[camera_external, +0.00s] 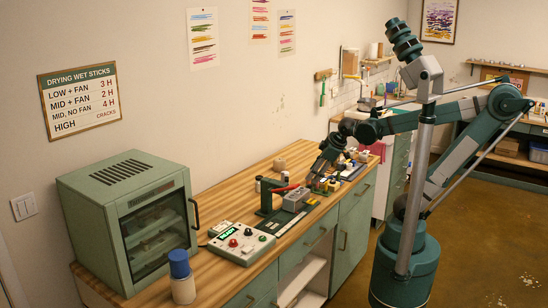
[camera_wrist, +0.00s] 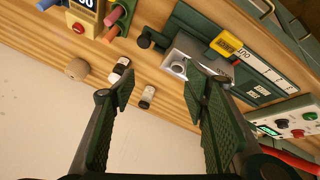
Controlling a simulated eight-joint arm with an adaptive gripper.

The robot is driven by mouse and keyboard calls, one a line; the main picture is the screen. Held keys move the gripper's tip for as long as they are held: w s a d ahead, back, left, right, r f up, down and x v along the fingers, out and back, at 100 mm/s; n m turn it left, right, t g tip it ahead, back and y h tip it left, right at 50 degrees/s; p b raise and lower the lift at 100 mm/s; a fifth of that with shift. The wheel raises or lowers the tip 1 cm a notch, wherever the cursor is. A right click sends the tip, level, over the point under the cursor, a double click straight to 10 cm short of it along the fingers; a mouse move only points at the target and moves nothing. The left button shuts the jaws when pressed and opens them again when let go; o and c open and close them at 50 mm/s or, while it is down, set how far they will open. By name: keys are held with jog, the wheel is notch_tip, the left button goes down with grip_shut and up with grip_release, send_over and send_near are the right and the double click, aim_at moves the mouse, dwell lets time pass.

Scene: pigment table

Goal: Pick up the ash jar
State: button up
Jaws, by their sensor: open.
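In the wrist view, my gripper (camera_wrist: 160,86) is open, with its two green ridged fingers spread wide and nothing held between them. Two small jars lie ahead near the table's edge: one with a pale body and dark lid (camera_wrist: 120,69), by the left fingertip, and one with a dark and pale body (camera_wrist: 147,97), between the fingers. I cannot read a label on either, so I cannot tell which is the ash jar. In the external view, my gripper (camera_external: 318,178) hangs low over the wooden bench, and the jars near it are too small to tell apart.
A grey block with a round metal piece (camera_wrist: 180,68) is close to the right finger. A beige cylinder (camera_wrist: 76,68), coloured sticks (camera_wrist: 122,12) and a dark green board (camera_wrist: 250,82) lie around. A red-handled press (camera_external: 268,195), control box (camera_external: 241,243) and green oven (camera_external: 130,220) stand left.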

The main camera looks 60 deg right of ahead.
jog(key=w+r+n+p, duration=0.2)
jog(key=w+n+p, duration=0.1)
jog(key=w+n, duration=0.35)
jog(key=n+g+h+p, duration=0.2)
jog(key=n+g+p, duration=0.1)
jog(key=n+p, duration=1.05)
send_over(260, 178)
jog(key=s+b, duration=0.2)
jog(key=b, duration=0.1)
notch_tip(260, 178, down, 6)
jog(key=n, duration=0.2)
jog(key=shift+w+a+f+n, duration=0.35)
jog(key=shift+a+f+n, duration=0.05)
jog(key=shift+f+n, duration=0.3)
jog(key=shift+x, duration=1.25)
jog(key=shift+w+d+f, duration=0.1)
jog(key=shift+f, duration=0.05)
jog(key=shift+x, duration=2.45)
